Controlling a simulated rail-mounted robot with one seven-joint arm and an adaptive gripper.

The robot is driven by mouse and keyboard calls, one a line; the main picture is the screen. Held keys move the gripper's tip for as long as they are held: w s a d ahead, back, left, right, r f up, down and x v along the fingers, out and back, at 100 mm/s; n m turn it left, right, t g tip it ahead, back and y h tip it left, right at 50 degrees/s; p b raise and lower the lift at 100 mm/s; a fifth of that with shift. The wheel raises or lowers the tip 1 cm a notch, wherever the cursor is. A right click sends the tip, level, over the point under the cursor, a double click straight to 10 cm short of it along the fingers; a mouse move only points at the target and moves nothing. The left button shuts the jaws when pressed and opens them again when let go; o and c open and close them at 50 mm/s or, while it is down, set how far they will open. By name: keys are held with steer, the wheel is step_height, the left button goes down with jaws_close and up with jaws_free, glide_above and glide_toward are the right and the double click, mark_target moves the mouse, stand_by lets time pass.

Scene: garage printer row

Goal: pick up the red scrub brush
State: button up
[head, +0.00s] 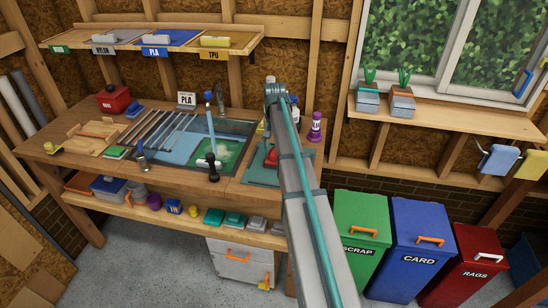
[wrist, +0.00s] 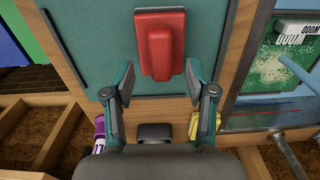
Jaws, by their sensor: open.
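The red scrub brush (wrist: 158,45) lies on a teal mat (wrist: 95,30) in the wrist view, its narrower raised part toward my gripper. In the head view a red patch of the brush (head: 271,157) shows on the bench, partly hidden by my arm. My gripper (wrist: 160,75) is open and empty. Its two fingertips are apart, one on each side of the brush's near end, with visible gaps. How high the fingertips are above the mat is hard to tell.
A sink-like tray (head: 228,130) with a green board lies left of the mat. A purple bottle (head: 315,128) stands to the right, and it also shows in the wrist view (wrist: 99,135). A yellow item (wrist: 194,126) is near the right finger. Green, blue and red bins (head: 427,235) stand below.

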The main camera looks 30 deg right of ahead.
mark_target(274, 151)
steer(key=shift+a+f+p, duration=0.1)
steer(key=shift+f+p, duration=0.55)
steer(key=shift+f, duration=1.2)
jaws_close()
